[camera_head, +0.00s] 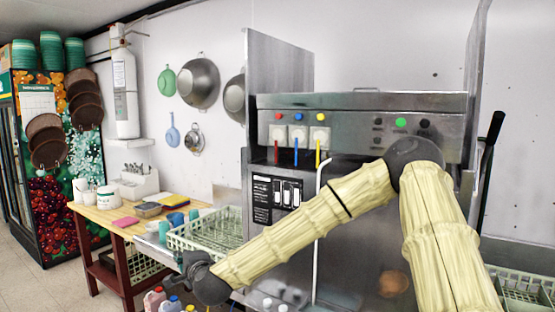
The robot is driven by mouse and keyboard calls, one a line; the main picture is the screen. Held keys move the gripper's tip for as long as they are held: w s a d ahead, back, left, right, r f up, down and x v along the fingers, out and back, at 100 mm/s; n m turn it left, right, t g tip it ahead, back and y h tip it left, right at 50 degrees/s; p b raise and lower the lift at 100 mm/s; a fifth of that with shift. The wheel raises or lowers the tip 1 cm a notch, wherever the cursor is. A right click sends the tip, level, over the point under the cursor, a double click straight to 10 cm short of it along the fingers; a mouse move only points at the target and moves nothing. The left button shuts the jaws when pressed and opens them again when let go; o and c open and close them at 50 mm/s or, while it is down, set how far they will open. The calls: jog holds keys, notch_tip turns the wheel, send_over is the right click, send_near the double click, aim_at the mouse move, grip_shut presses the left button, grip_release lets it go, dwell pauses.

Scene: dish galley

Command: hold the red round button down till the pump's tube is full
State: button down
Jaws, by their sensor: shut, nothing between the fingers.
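The red round button (278,115) sits on top of the left one of three white pump boxes on the front of the steel dish machine. Below it, the red pump's tube (276,153) shows as a thin red upright line; its fill level is too small to tell. My gripper (169,282) is at the lower left, small and dark, beside the wooden table's front edge. It is shut and empty, well below and left of the red button, touching no button. My pale-sleeved arm crosses in front of the machine, below the pumps.
A blue button (298,116) and a yellow button (320,117) sit right of the red one. A green light (401,122) is on the panel. A green dish rack (205,232) stands near my forearm. Several bottles (155,300) are below my gripper.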

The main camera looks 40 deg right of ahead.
aim_at(278, 116)
jog(key=s+d+r+m+t+h, duration=0.1)
jog(key=d+r+m+h, duration=0.2)
jog(key=r, duration=1)
jog(key=s+d+r+m+t+h+p, duration=0.1)
jog(key=d+r+m+h, duration=0.2)
jog(key=d+r+m, duration=0.4)
jog(key=s+d+r+m+t+h, duration=0.1)
jog(key=d+r+m, duration=0.4)
jog(key=d+r, duration=0.7)
notch_tip(278, 116, up, 7)
jog(key=shift+s+r+t+h, duration=0.2)
jog(key=shift+s+t+h, duration=0.1)
jog(key=shift+h, duration=0.6)
jog(key=shift+p, duration=0.3)
jog(key=w+d, duration=0.1)
jog(key=d, duration=0.1)
jog(key=w+d+p, duration=0.1)
jog(key=d, duration=0.2)
jog(key=w+d+p, duration=0.1)
jog(key=d, duration=0.2)
jog(key=shift+w, duration=0.2)
